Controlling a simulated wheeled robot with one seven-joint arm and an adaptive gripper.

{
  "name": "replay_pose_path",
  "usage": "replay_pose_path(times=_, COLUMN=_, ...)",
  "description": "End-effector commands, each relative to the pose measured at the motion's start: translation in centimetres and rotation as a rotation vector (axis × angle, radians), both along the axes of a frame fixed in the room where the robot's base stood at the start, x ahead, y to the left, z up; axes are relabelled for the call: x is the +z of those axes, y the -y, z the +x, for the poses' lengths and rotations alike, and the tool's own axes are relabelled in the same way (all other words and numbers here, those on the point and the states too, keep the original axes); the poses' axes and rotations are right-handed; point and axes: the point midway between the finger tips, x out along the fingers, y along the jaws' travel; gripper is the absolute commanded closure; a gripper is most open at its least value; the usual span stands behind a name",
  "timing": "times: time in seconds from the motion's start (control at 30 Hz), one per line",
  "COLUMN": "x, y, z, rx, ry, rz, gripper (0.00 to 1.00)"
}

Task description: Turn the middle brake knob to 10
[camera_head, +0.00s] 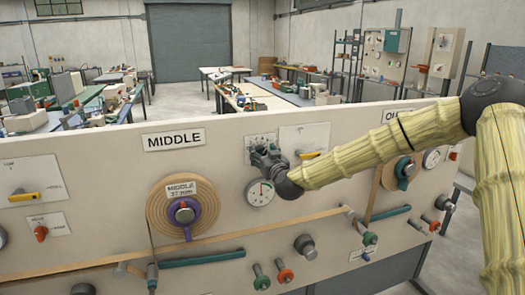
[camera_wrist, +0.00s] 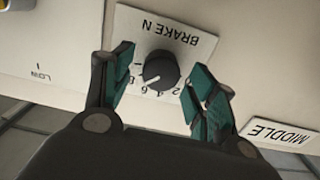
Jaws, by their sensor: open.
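The middle brake knob (camera_wrist: 161,69) is a black round knob on a white plate (camera_wrist: 185,38) marked BRAKE N, upside down in the wrist view. Its white pointer line slants down-left there, toward the 6 and 8 marks; the exact value is hard to read. My gripper (camera_wrist: 160,62) is open, with one teal-padded finger on each side of the knob and visible gaps between. In the head view my gripper (camera_head: 268,160) is at the panel right of the MIDDLE sign (camera_head: 174,139) and hides the knob; the plate's top (camera_head: 261,139) shows above it.
A round gauge (camera_head: 260,193) lies just below my gripper. A plate with a lever (camera_head: 305,138) is close on its right. The middle tape reel (camera_head: 183,208) with a purple hub is to the left. A tape runs below, past several pegs and knobs (camera_head: 304,245).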

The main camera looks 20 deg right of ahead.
Motion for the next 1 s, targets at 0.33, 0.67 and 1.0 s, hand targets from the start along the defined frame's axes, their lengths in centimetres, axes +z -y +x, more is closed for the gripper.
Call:
replay_pose_path(times=0.33, x=-0.05, y=-0.06, z=1.11, rx=0.001, ry=-0.001, rz=0.000, gripper=0.42)
replay_pose_path(times=0.67, x=-0.05, y=-0.04, z=1.10, rx=0.000, ry=-0.001, rz=0.000, gripper=0.71)
replay_pose_path(times=1.0, x=-0.18, y=-0.02, z=1.09, rx=0.000, ry=0.000, rz=0.014, gripper=0.88)
